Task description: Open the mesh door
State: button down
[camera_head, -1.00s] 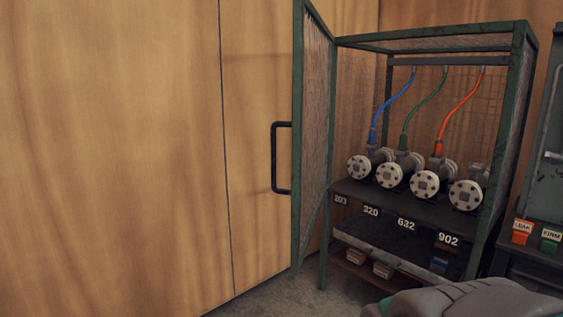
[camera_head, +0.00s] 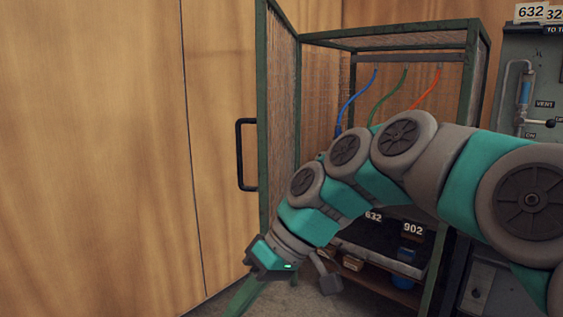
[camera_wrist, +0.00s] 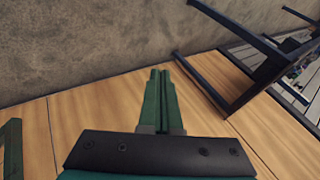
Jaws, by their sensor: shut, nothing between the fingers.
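The mesh door (camera_head: 284,95) has a green frame and stands swung outward at the left of the cabinet. The cabinet front is open behind my arm. A black handle (camera_head: 241,155) sticks out from the door's outer edge. My gripper (camera_head: 236,303) is low at the left, below the handle and apart from it, pointing down toward the floor. In the wrist view, its green fingers (camera_wrist: 160,75) are shut together with nothing between them. The lower door and the pipe flanges inside are hidden by my arm.
The green cabinet frame (camera_head: 400,36) holds blue, green and red hoses. Number plates and small boxes (camera_head: 352,263) show on its shelves. A grey panel (camera_head: 540,100) stands at the right, a wooden wall (camera_head: 90,150) at the left. Dark bars (camera_wrist: 225,50) cross the wrist view's right side.

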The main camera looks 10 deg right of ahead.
jog(key=w+d+r+n+t+y, duration=0.1)
jog(key=w+d+r+n+y, duration=0.2)
jog(key=w+r, duration=0.4)
jog(key=w+d+r+n+t+y, duration=0.1)
jog(key=w+d+r+y, duration=0.35)
jog(key=w+r, duration=0.25)
jog(key=w+d+r+n+t+y, duration=0.1)
jog(key=w+d+n+t+y, duration=0.3)
jog(key=d, duration=1.5)
jog(key=m+t+h+b, duration=0.1)
jog(key=h+b, duration=0.2)
jog(key=b, duration=0.1)
send_near(267, 159)
jog(key=shift+y, duration=0.25)
jog(key=x, duration=0.3)
jog(key=b+x, duration=0.1)
jog(key=x, duration=0.2)
jog(key=shift+f, duration=0.2)
jog(key=shift+a, duration=0.15)
